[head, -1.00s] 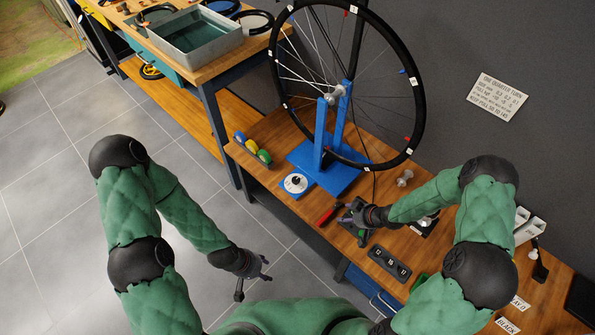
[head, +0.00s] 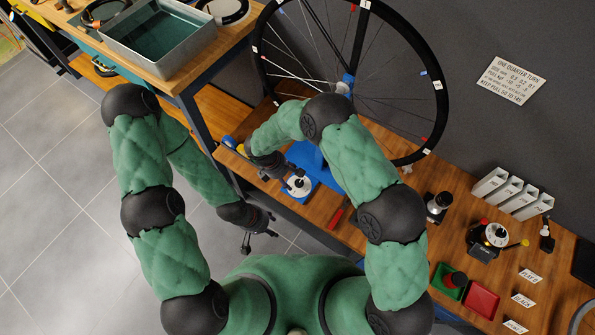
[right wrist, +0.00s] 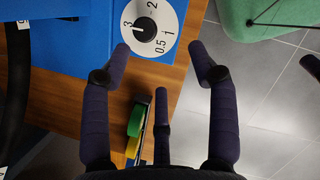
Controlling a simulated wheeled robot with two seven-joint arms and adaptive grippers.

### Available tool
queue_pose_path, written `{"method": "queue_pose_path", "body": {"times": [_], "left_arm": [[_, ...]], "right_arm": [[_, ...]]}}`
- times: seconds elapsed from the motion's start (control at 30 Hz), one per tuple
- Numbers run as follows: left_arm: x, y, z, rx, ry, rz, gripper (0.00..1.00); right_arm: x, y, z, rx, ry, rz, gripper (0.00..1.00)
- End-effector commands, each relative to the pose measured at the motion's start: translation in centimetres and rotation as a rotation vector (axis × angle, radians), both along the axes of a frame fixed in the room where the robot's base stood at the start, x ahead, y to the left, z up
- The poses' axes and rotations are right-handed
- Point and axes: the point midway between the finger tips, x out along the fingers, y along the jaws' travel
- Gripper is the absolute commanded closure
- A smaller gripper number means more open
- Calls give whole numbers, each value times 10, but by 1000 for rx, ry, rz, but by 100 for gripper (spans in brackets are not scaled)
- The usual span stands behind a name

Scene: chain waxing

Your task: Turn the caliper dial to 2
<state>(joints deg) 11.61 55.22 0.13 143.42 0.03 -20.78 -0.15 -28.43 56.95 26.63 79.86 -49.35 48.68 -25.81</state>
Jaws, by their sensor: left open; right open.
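The caliper dial (head: 299,186) is a white disc with a black knob on the blue truing stand base at the bench's front edge. In the right wrist view the dial (right wrist: 168,22) shows 3, 2, 1 and 0.5 around its knob; a pale mark on the knob appears to face the 3. My right gripper (head: 290,184) is beside the dial in the head view, open and empty. In the right wrist view its fingers (right wrist: 158,48) are spread, with the dial beyond the left fingertip. My left gripper (head: 260,236) hangs open and empty over the floor.
The spoked wheel (head: 350,85) stands above the blue base. Green and yellow rolls (right wrist: 135,130) sit near my right fingers. A red-handled tool (head: 336,218) lies right of the dial. A metal tray (head: 160,72) is on the other bench.

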Motion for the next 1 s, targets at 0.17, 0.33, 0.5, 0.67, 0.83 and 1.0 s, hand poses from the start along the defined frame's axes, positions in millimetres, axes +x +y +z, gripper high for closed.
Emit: {"method": "queue_pose_path", "body": {"times": [0.17, 0.33, 0.5, 0.67, 0.83, 1.0], "left_arm": [[0, 0, 0, 0, 1, 0, 50], [-1, 0, -4, 0, 1, 0, 50], [-1, 0, -12, 0, 1, 0, 50], [-1, 0, -19, 0, 1, 0, 50], [0, 0, -24, 0, 1, 0, 50], [0, 0, -26, 0, 1, 0, 50]], "right_arm": [[11, 5, 8, -50, -27, 64, 40], [12, -1, -7, -55, -26, 65, 40], [14, -12, -35, -53, -26, 64, 40], [16, -23, -61, -52, -28, 64, 40], [18, -31, -80, -51, -29, 63, 40], [19, -35, -89, -51, -30, 63, 40]]}}
